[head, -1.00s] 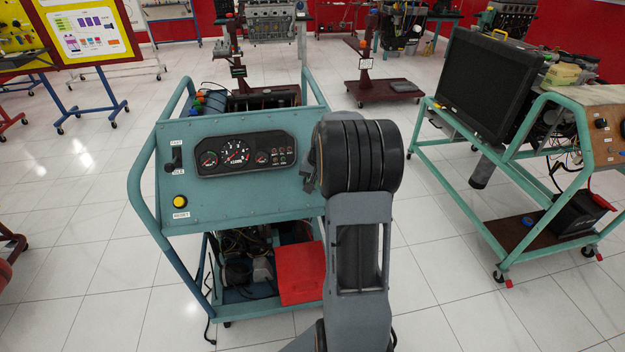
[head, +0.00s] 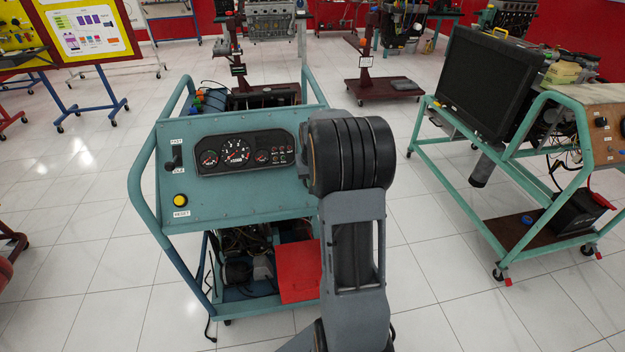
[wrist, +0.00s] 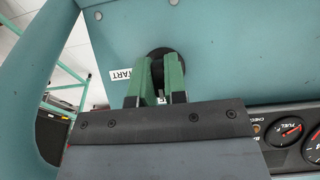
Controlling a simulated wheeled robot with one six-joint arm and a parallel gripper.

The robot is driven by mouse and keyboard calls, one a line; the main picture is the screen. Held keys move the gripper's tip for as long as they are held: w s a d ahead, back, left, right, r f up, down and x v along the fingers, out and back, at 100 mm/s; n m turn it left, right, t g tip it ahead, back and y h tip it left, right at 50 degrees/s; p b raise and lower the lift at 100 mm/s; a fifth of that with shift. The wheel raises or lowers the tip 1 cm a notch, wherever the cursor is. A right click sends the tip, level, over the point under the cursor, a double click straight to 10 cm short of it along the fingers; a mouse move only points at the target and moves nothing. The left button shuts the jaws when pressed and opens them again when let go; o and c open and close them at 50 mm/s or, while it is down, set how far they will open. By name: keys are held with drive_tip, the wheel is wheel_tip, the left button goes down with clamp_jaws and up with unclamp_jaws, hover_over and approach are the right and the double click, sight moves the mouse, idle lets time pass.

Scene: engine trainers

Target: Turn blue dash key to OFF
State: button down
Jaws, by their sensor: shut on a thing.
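The blue dash panel (head: 240,207) of the engine trainer faces me in the head view. My arm covers its right end, so the key and my gripper are hidden there. In the wrist view, my gripper (wrist: 157,70) has its two green fingers closed at a round black key switch (wrist: 160,52) on the blue panel. The key itself is mostly hidden between the fingers. A white label (wrist: 121,75), partly covered and reading "TART", sits beside the switch. The key's exact angle and the OFF mark cannot be made out.
The gauge cluster (head: 248,152), a black toggle (head: 177,155) and a yellow reset button (head: 180,200) are on the same panel. A blue tube frame (head: 147,205) bounds its left side. Another trainer (head: 520,130) stands to the right, with clear floor between.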

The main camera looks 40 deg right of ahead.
drive_tip(key=c, duration=1.2)
unclamp_jaws()
drive_tip(key=shift+o, duration=0.2)
wheel_tip(320, 180, up, 14)
drive_tip(key=s+a, duration=0.1)
drive_tip(key=s, duration=0.1)
drive_tip(key=shift+f, duration=0.15)
drive_tip(key=shift+w, duration=0.1)
drive_tip(key=s+a+f+n+t+p, duration=0.1)
drive_tip(key=s+a+n, duration=0.1)
drive_tip(key=s+a, duration=0.5)
drive_tip(key=s+a+f+n+t+p, duration=0.1)
drive_tip(key=s+a+n+p, duration=0.1)
drive_tip(key=s+a, duration=0.6)
drive_tip(key=a+n, duration=0.1)
drive_tip(key=a, duration=0.6)
drive_tip(key=shift+s+f+y, duration=0.3)
drive_tip(key=shift+y, duration=0.1)
